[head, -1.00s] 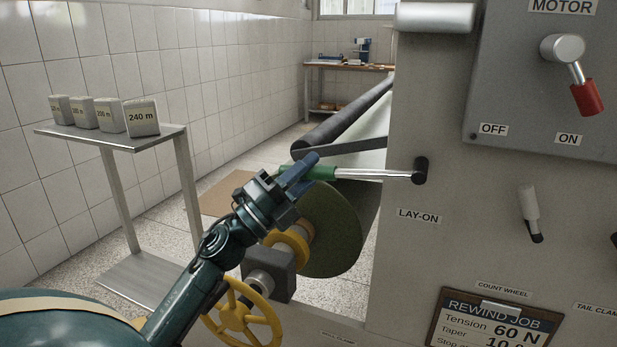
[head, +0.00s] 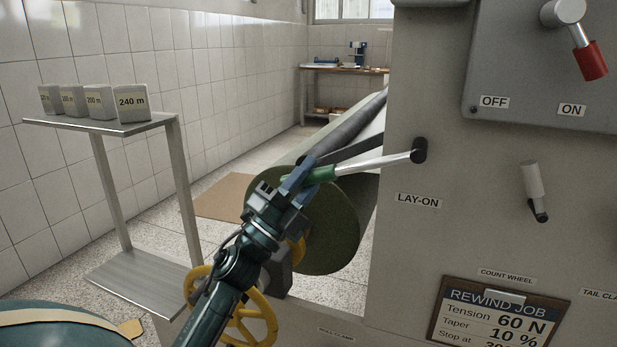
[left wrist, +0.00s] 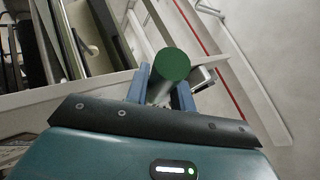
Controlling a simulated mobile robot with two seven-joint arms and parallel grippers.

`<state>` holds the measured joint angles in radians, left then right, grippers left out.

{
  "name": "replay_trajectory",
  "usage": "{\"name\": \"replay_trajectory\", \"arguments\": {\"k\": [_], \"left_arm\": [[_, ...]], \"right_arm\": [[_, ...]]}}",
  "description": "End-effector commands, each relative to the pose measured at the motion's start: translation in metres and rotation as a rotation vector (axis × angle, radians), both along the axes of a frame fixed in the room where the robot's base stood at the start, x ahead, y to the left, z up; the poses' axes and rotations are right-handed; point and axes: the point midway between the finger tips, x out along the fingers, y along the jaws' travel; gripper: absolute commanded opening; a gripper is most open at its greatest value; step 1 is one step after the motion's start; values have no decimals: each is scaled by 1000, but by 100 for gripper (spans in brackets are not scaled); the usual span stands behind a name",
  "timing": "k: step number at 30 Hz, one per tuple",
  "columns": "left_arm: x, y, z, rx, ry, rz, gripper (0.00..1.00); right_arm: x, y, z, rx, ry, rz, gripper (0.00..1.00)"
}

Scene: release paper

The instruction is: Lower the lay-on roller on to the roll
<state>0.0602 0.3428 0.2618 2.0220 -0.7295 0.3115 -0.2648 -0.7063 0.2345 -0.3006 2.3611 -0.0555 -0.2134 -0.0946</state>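The lay-on lever (head: 375,163) slopes down to the left from its pivot above the LAY-ON label (head: 418,200). My left gripper (head: 304,174) has its blue fingers closed around the lever's green handle (head: 322,174). In the left wrist view the round green handle end (left wrist: 171,64) sits between both fingers (left wrist: 162,92). The dark lay-on roller (head: 347,127) lies behind the lever, close over the dark olive roll (head: 338,225). The gripper and lever partly hide where they meet, so I cannot tell if they touch. My right gripper is out of view.
The grey machine panel (head: 400,255) stands close on the right, with a red-tipped motor switch (head: 590,62). A yellow handwheel (head: 262,315) is beside my left arm. A metal stand (head: 150,125) with labelled blocks stands left. A back table (head: 340,70) is far off.

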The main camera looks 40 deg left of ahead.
Motion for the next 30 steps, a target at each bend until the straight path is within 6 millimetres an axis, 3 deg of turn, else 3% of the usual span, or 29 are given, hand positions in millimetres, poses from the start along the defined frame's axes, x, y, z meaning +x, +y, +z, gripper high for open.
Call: {"name": "replay_trajectory", "arguments": {"k": [8,17,23,30], "left_arm": [[0,0,1,-1,-2,0,45],[-3,1,-3,-1,1,-2,45],[-26,8,-25,-3,4,0,45],[-67,19,-59,-4,4,1,45]], "right_arm": [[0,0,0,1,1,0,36],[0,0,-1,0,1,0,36],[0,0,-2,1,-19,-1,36],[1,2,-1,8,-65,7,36]]}}
